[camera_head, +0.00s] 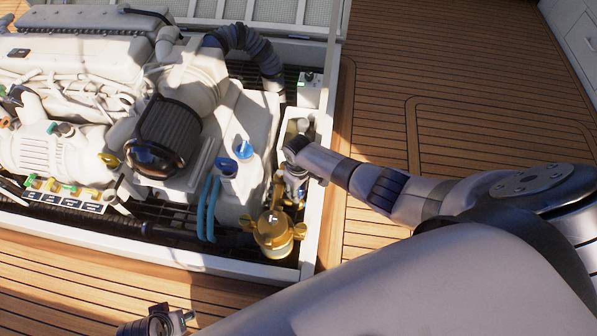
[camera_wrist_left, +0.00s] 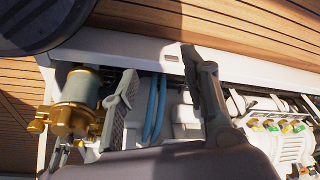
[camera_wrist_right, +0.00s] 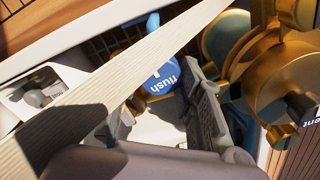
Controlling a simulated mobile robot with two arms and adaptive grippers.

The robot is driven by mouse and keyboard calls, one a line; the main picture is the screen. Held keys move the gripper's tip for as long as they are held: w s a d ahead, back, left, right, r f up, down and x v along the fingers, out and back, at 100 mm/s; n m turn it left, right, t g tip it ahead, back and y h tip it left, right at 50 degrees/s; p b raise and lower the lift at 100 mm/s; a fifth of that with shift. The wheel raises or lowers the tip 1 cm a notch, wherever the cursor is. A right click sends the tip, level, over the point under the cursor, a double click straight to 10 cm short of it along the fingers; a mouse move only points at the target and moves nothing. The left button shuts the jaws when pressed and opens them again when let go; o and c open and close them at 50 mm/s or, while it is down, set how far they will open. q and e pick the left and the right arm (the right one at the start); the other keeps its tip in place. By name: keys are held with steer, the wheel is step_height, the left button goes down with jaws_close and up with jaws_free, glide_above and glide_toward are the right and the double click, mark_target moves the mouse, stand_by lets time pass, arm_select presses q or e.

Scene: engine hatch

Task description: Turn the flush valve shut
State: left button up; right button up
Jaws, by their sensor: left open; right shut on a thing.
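The flush valve shows in the right wrist view as a round blue cap with the word "flush" (camera_wrist_right: 160,73). My right gripper (camera_wrist_right: 157,98) is shut on the valve, with the cap between its fingertips. A pale ribbed strip crosses this view and partly hides the left-hand finger. In the head view my right gripper (camera_head: 294,165) reaches into the hatch's right side and hides the valve. My left gripper (camera_head: 178,322) is at the bottom edge of the head view, outside the hatch. In its wrist view its fingers (camera_wrist_left: 163,70) are apart and empty.
A brass strainer (camera_head: 274,234) stands close in front of my right gripper. A white tank with blue caps (camera_head: 243,149) and blue hoses (camera_head: 209,207) lie to the left, beside the engine (camera_head: 92,62). The hatch's white rim (camera_head: 318,225) bounds the right side. Deck (camera_head: 450,65) beyond is clear.

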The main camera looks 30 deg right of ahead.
arm_select(q)
steer(key=shift+s+f+p, duration=0.2)
steer(key=shift+f+p, duration=0.05)
steer(key=shift+f, duration=0.8)
steer(key=shift+s+f+p, duration=0.2)
steer(key=shift+f, duration=0.8)
arm_select(e)
steer(key=shift+a+m, duration=0.1)
steer(key=shift+m, duration=1.1)
steer(key=o, duration=1.2)
arm_select(q)
steer(key=shift+w, duration=0.1)
arm_select(e)
step_height(320, 180, up, 12)
